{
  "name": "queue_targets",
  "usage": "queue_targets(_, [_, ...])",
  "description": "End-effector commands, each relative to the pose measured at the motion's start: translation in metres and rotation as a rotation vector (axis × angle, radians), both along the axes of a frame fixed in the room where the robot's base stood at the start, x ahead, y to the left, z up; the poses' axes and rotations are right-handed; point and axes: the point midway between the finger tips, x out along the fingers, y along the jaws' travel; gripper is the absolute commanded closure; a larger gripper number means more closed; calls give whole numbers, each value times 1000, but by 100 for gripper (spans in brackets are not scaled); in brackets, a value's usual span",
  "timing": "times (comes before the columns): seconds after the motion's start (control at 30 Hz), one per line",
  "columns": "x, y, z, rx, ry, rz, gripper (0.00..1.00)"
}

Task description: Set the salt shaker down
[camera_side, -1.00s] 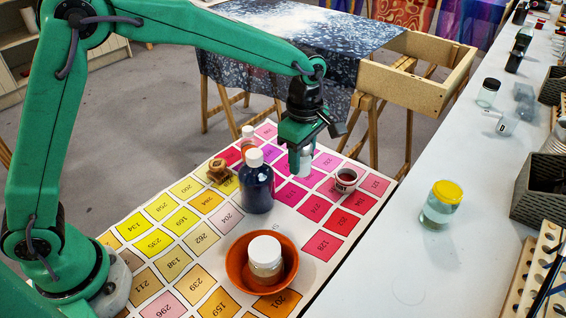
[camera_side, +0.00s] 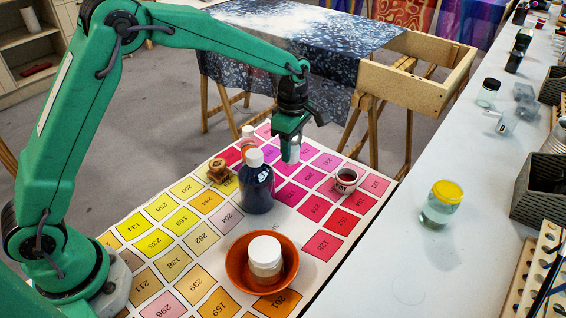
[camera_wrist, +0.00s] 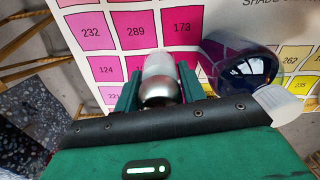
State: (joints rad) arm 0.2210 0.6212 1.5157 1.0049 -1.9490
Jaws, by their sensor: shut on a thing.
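My gripper (camera_side: 289,140) is shut on the salt shaker (camera_side: 293,152), a small pale cylinder. In the wrist view the shaker (camera_wrist: 159,70) sits between the two green fingers, with its metal cap towards me and its pale body beyond. It appears to be held above the colour chart (camera_side: 284,214), behind and right of the dark blue bottle; the exact gap below it is hard to tell. The fingers partly hide it in the side view.
The dark blue bottle (camera_side: 256,188) with a white cap stands close by. A small jar of red (camera_side: 345,181) is to the right. A wooden piece (camera_side: 219,171) and a white-capped bottle (camera_side: 248,136) are to the left. An orange bowl (camera_side: 236,268) holding a white-lidded jar (camera_side: 265,262) is in front.

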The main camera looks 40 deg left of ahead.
Motion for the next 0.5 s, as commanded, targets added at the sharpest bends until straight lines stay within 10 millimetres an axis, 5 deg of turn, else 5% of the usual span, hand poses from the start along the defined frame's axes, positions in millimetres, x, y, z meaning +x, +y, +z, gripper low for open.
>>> queue_targets(0.2, [21,25,-20,0,0,2,86])
queue_targets(0.5, [29,35,-27,0,-1,-1,86])
